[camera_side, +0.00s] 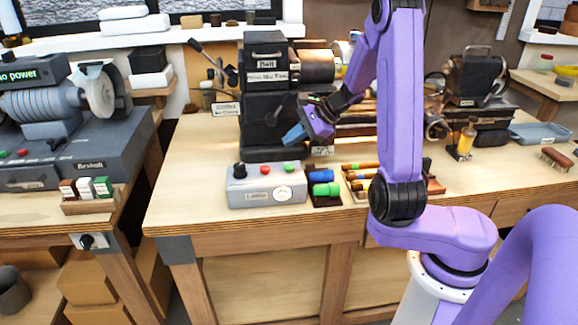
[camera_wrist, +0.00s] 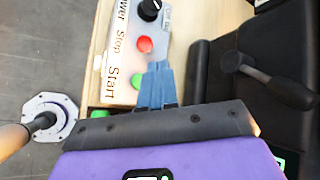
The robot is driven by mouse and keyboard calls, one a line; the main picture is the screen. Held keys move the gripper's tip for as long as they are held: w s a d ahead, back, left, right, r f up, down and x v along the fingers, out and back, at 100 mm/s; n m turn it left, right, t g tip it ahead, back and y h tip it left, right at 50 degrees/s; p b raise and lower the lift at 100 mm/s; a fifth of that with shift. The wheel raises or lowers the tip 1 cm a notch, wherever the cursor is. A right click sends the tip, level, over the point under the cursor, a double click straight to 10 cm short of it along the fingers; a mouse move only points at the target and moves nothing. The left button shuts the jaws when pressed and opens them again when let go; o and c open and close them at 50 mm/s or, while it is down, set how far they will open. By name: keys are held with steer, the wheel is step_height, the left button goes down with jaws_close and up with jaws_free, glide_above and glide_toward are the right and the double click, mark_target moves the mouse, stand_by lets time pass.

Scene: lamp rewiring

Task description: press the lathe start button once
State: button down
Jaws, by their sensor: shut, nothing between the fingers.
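The light grey lathe control box (camera_side: 250,194) stands at the front of the bench, with a black knob, a red button (camera_side: 265,170) and a green button (camera_side: 289,168) on top. The wrist view shows the box labelled Power, Stop and Start. The red button (camera_wrist: 144,44) is by Stop. My gripper (camera_side: 290,137) is shut and empty, above and behind the box, apart from the buttons. In the wrist view its tips (camera_wrist: 157,66) appear between the red and green buttons.
The black lathe headstock (camera_side: 262,120) stands close behind the box, with a lever (camera_wrist: 268,82) near my gripper in the wrist view. A tray with green and blue cylinders (camera_side: 325,189) sits right of the box. Bare bench top lies to the left.

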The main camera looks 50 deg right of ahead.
mark_target(292, 167)
steer(key=shift+f, duration=2.35)
steer(key=shift+f, duration=0.15)
steer(key=shift+f, duration=0.3)
